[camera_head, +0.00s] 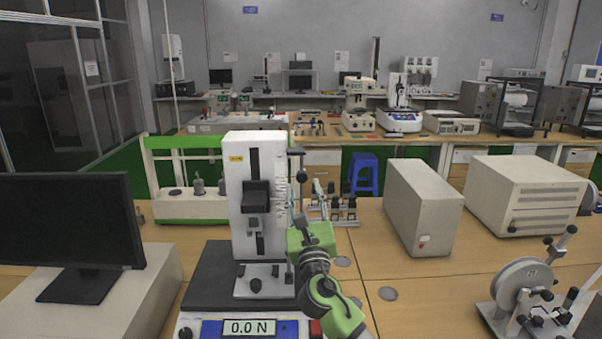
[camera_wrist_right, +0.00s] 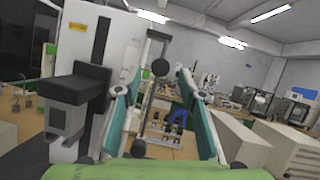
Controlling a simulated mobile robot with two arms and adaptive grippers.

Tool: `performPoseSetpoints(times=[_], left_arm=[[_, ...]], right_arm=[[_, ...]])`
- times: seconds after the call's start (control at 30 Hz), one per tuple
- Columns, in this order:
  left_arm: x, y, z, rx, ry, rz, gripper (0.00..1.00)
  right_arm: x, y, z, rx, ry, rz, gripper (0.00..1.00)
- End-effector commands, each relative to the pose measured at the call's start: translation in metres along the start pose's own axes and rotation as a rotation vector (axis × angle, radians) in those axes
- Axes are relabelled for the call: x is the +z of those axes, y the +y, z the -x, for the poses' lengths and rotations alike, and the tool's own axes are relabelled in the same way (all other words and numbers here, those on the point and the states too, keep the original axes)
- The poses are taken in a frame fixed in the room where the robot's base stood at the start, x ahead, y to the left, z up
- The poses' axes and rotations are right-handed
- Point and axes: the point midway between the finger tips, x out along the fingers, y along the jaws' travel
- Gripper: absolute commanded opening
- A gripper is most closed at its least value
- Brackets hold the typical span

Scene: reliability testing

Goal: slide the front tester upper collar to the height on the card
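The front tester (camera_head: 237,190) is a white column on a dark base, with a black slot and a dark crosshead. A thin rod stands along its right side. The dark upper collar (camera_head: 301,177) sits high on this rod; it also shows in the wrist view (camera_wrist_right: 160,67). My right gripper (camera_wrist_right: 158,74) is open, with one teal finger on each side of the rod in that view. In the head view its green body is low, right of the column, below the collar. Contact is not visible. No readable height card shows. My left gripper is out of view.
The tester display (camera_head: 249,328) reads 0.0 N. A monitor (camera_head: 68,225) stands at left. Small fixtures (camera_head: 335,208) stand behind the gripper. A beige box (camera_head: 424,207) is to the right, with a reel device (camera_head: 522,285) at front right.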

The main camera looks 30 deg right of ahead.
Motion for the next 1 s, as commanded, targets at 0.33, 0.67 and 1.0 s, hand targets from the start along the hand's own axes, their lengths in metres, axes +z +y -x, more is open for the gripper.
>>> performPoseSetpoints(times=[0.33, 0.67, 1.0], left_arm=[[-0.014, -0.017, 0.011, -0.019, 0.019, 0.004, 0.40], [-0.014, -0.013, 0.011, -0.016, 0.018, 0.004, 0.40], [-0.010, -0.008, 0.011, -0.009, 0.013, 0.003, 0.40]], right_arm=[[0.001, -0.001, -0.048, -0.002, 0.000, -0.001, 0.37], [-0.001, 0.000, -0.053, -0.001, 0.000, -0.001, 0.37], [-0.001, 0.000, -0.052, -0.001, 0.000, -0.001, 0.00]])
